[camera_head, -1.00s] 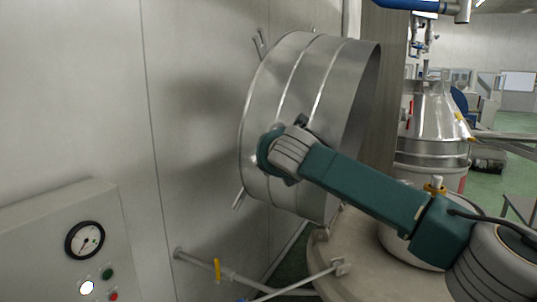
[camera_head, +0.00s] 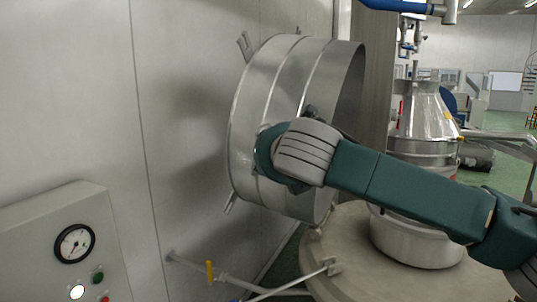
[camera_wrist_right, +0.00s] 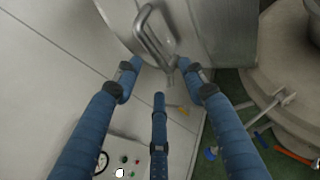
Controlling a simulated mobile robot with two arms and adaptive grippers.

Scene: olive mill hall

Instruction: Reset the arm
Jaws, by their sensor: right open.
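My right arm (camera_head: 400,190) comes in from the right in the head view, teal with a grey ribbed joint (camera_head: 306,152). The joint overlaps the side of a large round metal drum (camera_head: 275,85). My right gripper (camera_wrist_right: 163,85) shows in the wrist view with three blue fingers spread open and nothing between them. A metal handle (camera_wrist_right: 150,38) on a curved steel surface is just beyond the fingertips; I see no finger closed on it. The gripper is hidden in the head view. My left gripper is not in view.
A control panel (camera_head: 65,240) with a gauge stands at the lower left, below a pale wall (camera_head: 70,90). A pipe with a yellow valve lever (camera_head: 210,270) runs low along the wall. A round vessel top (camera_head: 350,240) and a steel conical tank (camera_head: 424,120) stand right of the drum.

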